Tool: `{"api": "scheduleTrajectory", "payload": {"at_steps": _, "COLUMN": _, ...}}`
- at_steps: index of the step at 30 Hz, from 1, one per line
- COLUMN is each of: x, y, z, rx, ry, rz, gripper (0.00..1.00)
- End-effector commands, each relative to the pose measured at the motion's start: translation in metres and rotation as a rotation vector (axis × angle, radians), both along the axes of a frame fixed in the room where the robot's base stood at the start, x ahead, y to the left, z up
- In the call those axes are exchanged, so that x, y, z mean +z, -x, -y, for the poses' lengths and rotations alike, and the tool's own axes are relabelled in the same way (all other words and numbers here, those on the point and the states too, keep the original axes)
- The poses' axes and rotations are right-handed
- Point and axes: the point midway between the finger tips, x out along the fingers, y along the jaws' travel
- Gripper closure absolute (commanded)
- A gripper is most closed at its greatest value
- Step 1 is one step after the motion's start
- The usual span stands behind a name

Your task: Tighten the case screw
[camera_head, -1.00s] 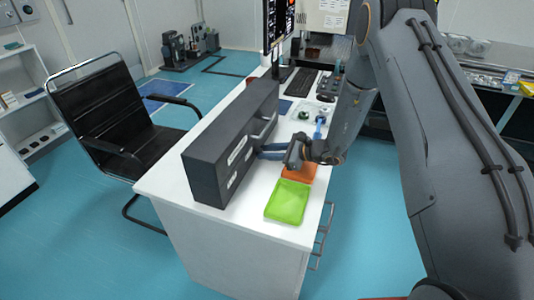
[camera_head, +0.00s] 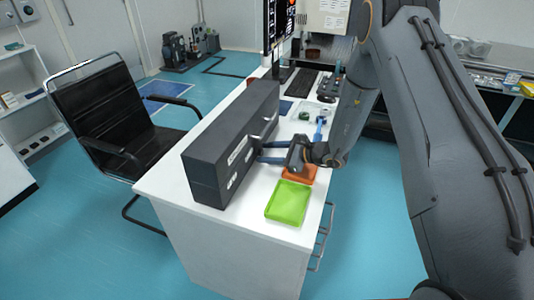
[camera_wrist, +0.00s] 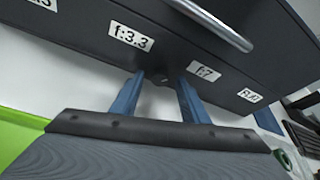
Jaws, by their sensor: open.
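The dark case (camera_head: 222,158) stands on the white table, with labels and a handle on the side facing my gripper. In the wrist view the case (camera_wrist: 215,45) fills the top, with labels reading "f:3.3" and "f:7". A small dark screw-like knob (camera_wrist: 163,80) shows on its lower face, between my fingertips. My gripper (camera_head: 262,152) is at the case's front side; in the wrist view its two blue fingers (camera_wrist: 160,85) are apart, one on each side of the knob. I cannot tell whether they touch it.
A green tray (camera_head: 288,203) and an orange tray (camera_head: 300,174) lie on the white table (camera_head: 170,187), right of the case. A keyboard (camera_head: 301,82) and small items are farther back. A black chair (camera_head: 115,122) stands at left.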

Motion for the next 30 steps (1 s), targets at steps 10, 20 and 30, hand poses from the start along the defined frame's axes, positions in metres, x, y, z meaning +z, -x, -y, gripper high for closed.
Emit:
{"api": "scheduleTrajectory", "payload": {"at_steps": 10, "x": 0.018, "y": 0.021, "z": 0.044, "rx": -0.004, "ry": 0.0, "rz": 0.002, "gripper": 0.59}}
{"api": "scheduleTrajectory", "payload": {"at_steps": 20, "x": 0.027, "y": 0.032, "z": 0.062, "rx": -0.001, "ry": 0.0, "rz": 0.0, "gripper": 0.59}}
{"api": "scheduleTrajectory", "payload": {"at_steps": 30, "x": 0.032, "y": 0.041, "z": 0.058, "rx": 0.037, "ry": 0.022, "rz": 0.001, "gripper": 0.59}}
